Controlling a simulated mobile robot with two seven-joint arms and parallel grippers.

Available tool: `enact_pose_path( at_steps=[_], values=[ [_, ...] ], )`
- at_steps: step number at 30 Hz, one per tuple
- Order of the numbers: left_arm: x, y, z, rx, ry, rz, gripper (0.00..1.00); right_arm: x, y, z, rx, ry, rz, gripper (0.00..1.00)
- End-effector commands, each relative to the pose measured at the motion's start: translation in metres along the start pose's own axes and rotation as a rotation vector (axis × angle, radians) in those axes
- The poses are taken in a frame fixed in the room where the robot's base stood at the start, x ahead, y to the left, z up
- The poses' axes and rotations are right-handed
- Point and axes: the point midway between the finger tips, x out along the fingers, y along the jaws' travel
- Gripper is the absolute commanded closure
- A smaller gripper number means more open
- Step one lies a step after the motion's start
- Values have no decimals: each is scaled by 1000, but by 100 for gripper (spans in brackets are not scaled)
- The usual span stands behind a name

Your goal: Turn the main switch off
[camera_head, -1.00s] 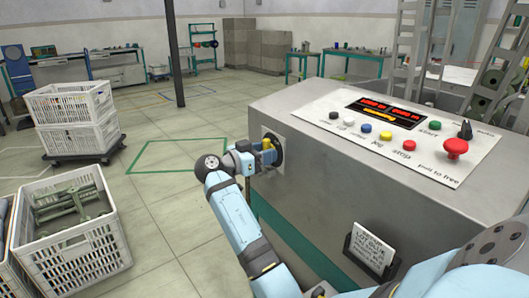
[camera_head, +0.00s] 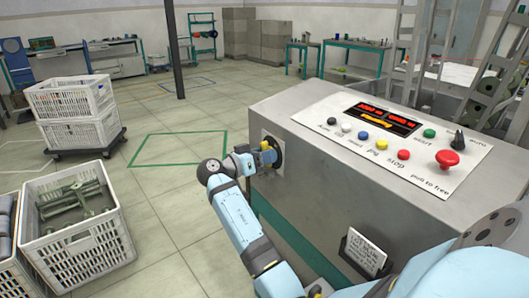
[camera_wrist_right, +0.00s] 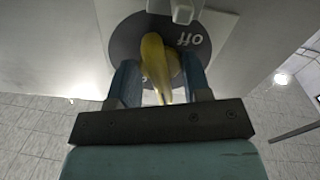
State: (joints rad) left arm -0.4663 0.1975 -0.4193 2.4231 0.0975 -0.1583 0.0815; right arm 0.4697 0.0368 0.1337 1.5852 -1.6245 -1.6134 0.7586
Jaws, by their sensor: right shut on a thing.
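The main switch is a yellow handle (camera_head: 267,146) on a dark round disc (camera_head: 277,152), set on the left side face of the grey machine (camera_head: 345,190). In the right wrist view the handle (camera_wrist_right: 157,62) stands between the two blue fingers, slightly tilted. The disc (camera_wrist_right: 122,42) behind it carries the word "off" at upper right of the handle. My right gripper (camera_head: 265,157) is shut on the handle; it fills the lower wrist view (camera_wrist_right: 160,80). The fingers partly hide the disc. My left gripper is not in view.
The machine's top panel (camera_head: 390,135) has a lit red display, several coloured buttons, a red mushroom button (camera_head: 447,159) and a black selector (camera_head: 459,139). White crates (camera_head: 80,245) stand on the floor at left. Floor between crates and machine is clear. A small card (camera_head: 365,253) is on the machine's front.

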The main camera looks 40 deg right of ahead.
Motion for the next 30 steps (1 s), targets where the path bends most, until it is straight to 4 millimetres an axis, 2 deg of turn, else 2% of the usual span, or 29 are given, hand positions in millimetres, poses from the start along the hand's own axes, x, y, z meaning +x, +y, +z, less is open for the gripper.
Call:
enact_pose_path(
  at_steps=[10, 30],
  values=[
    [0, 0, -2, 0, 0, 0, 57, 0, 0, -1, -8, 1, -1, 84],
    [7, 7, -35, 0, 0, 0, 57, 0, 1, -2, -211, 0, 0, 84]
  ],
)
